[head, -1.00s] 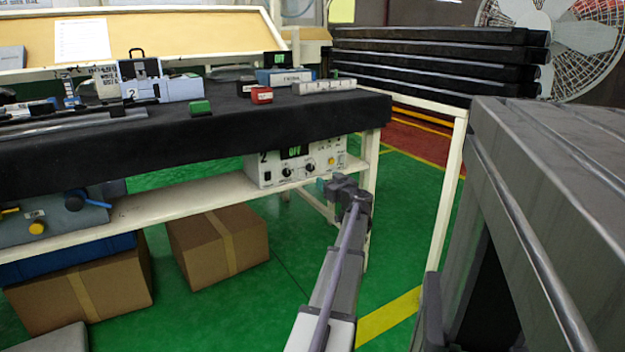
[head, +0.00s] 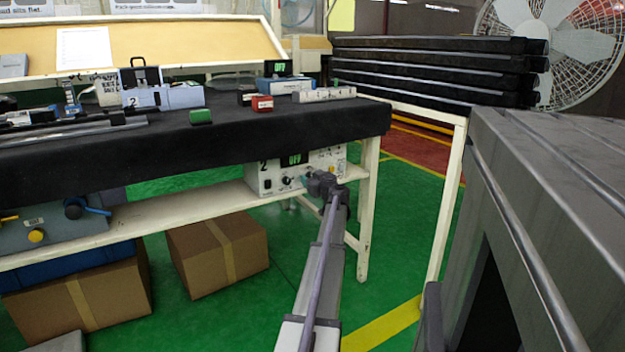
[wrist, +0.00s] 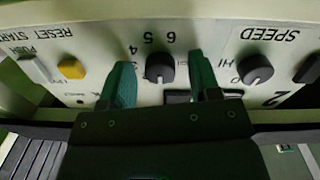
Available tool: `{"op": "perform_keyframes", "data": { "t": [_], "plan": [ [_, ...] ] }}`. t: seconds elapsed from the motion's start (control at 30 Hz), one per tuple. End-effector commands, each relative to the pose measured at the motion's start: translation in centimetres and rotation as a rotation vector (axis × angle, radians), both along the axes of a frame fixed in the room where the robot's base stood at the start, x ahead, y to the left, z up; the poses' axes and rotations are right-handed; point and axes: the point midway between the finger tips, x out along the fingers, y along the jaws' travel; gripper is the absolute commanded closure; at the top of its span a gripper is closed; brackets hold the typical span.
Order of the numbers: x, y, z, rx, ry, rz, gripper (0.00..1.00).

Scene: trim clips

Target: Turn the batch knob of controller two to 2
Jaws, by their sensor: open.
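Controller two (head: 265,180) is a pale box marked 2 on the shelf under the black bench, its display reading OFF. In the wrist view its panel (wrist: 208,30) appears upside down. The dark round batch knob (wrist: 160,68) has the figures 3, 4, 5 and 6 legible around it; its exact setting is too dark to tell. My gripper (wrist: 163,80) is open, its green fingers on either side of the batch knob, with gaps visible. In the head view my gripper (head: 313,178) is at the panel's front and hides part of it.
The speed knob (wrist: 255,70) sits beside one finger, and a yellow button (wrist: 71,68) lies on the other side. The bench leg (head: 366,215) stands right of my arm. A grey cabinet (head: 550,190) fills the right; green floor is open below.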

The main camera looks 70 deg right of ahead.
Motion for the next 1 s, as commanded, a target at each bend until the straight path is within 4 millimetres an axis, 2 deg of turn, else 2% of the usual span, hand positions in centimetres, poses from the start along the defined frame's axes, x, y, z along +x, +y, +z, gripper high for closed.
{"op": "perform_keyframes", "data": {
  "t": [0.07, 0.57, 1.0],
  "plan": [
    [-0.03, 0.03, 0.0, 0.0, 0.0, 0.0, 0.44],
    [-0.06, 0.04, 0.0, 0.0, 0.0, 0.0, 0.92],
    [-0.06, 0.06, 0.01, 0.067, -0.061, 0.001, 0.92]
  ]
}}
